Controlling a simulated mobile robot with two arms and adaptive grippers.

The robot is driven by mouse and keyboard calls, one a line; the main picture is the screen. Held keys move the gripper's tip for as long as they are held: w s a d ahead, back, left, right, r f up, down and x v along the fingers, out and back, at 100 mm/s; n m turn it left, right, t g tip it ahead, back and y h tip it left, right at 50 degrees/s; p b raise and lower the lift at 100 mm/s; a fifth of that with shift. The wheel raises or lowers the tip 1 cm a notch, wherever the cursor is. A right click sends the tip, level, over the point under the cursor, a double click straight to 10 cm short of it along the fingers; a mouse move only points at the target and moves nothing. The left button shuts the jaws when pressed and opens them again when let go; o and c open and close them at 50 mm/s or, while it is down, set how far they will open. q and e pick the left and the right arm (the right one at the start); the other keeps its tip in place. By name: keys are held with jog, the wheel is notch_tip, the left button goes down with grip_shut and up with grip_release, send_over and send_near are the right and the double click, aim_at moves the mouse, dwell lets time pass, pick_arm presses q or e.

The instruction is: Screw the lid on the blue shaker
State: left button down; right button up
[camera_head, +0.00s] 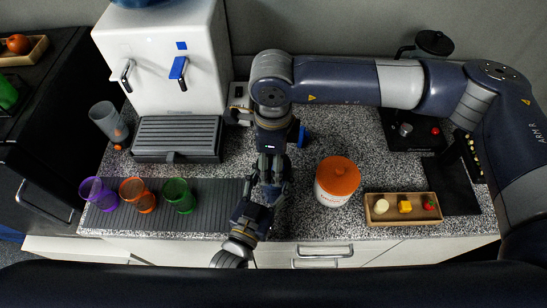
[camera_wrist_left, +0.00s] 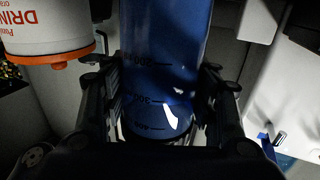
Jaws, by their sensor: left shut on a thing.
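The blue shaker (camera_wrist_left: 160,75) stands between the fingers of my left gripper (camera_wrist_left: 158,97) in the left wrist view. It is translucent, with dark volume marks, and its far end is cut off by the frame. In the head view my left gripper (camera_head: 272,180) is over the counter's front, right of the dark mat, and the shaker is mostly hidden by the arms. My right gripper (camera_head: 271,150) comes down from above, close to the left one. Its fingers are hard to make out. I cannot make out the lid.
An orange-lidded white jar (camera_head: 338,181) stands just right of the grippers. A wooden tray (camera_head: 384,217) lies further right. Purple, orange and green cups (camera_head: 179,196) stand on the ribbed mat (camera_head: 220,205). A white dispenser (camera_head: 160,60) stands behind; a grey cup (camera_head: 105,122) leans beside it.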

jog(key=m, duration=0.7)
jog(key=shift+m, duration=0.4)
jog(key=m, duration=0.5)
jog(key=shift+m, duration=0.3)
jog(key=m, duration=0.5)
jog(key=shift+m, duration=0.3)
jog(key=m, duration=0.6)
jog(key=o, duration=0.9)
